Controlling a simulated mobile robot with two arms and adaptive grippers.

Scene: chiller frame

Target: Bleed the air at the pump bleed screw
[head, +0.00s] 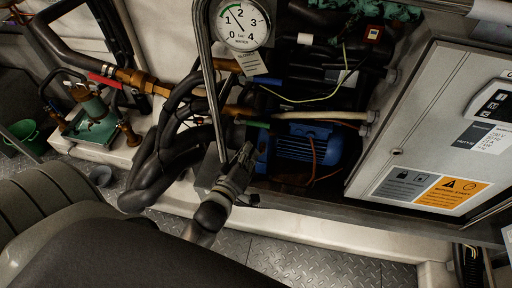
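The blue ribbed pump motor (300,148) lies in the frame's lower bay, with a blue pump end at its left. My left gripper (245,156) comes up from the lower left and sits in front of that pump end. The gripper hides part of it, and I cannot tell whether they touch. The fingers look close together, but they are too small and dark to tell whether they are open or hold something. I cannot make out the bleed screw. My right gripper is not in view.
A round pressure gauge (243,24) with its needle between 1 and 2 hangs above. Thick black hoses (165,165) crowd the left of the pump. A grey control cabinet (425,125) closes off the right. A green bucket (24,136) stands far left.

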